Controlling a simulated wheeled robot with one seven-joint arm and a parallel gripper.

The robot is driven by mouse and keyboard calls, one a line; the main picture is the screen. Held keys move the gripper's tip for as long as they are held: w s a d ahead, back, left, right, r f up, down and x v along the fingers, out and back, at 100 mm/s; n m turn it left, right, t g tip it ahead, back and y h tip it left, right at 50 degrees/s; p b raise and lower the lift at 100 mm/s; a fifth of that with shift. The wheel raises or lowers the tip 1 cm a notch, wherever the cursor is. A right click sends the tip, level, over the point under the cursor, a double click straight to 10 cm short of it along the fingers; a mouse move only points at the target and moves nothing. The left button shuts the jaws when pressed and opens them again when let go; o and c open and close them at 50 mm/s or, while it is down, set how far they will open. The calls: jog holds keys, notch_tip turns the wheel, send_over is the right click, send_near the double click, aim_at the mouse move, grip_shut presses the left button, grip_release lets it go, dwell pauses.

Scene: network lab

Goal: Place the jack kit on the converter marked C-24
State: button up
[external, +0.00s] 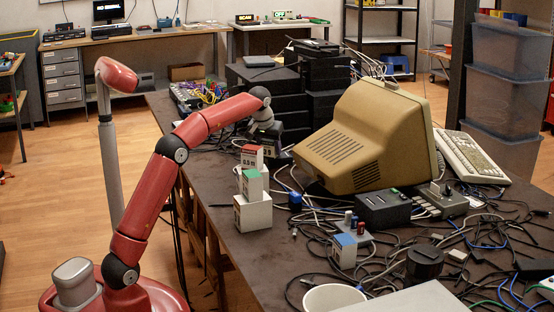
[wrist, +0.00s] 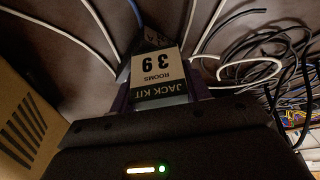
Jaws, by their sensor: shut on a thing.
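The jack kit (wrist: 161,72) is a small box with a white label reading JACK KIT, 39 and ROOMS, upside down in the wrist view. My gripper (wrist: 160,95) is shut on it, with the fingers at its two sides. In the external view my gripper (external: 268,128) is low over the table, between the stacked black units and the beige monitor. The kit is small and partly hidden there. A dark thing with partly covered pale lettering (wrist: 152,38) shows just past the kit; whether they touch I cannot tell. No C-24 mark is readable in either view.
The beige monitor (external: 362,135) stands close right of my gripper. Stacked black units (external: 262,88) are behind it. White boxes with red and green tops (external: 253,213) stand at the table's left edge. Loose cables (wrist: 262,62) lie around. A blue-topped box (external: 343,252) is nearer.

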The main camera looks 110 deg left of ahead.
jog(key=o, duration=1)
jog(key=shift+o, duration=0.2)
jog(key=shift+d+r, duration=0.15)
jog(key=shift+r, duration=0.4)
jog(key=p+v, duration=0.2)
jog(key=v, duration=0.9)
jog(key=shift+d, duration=0.1)
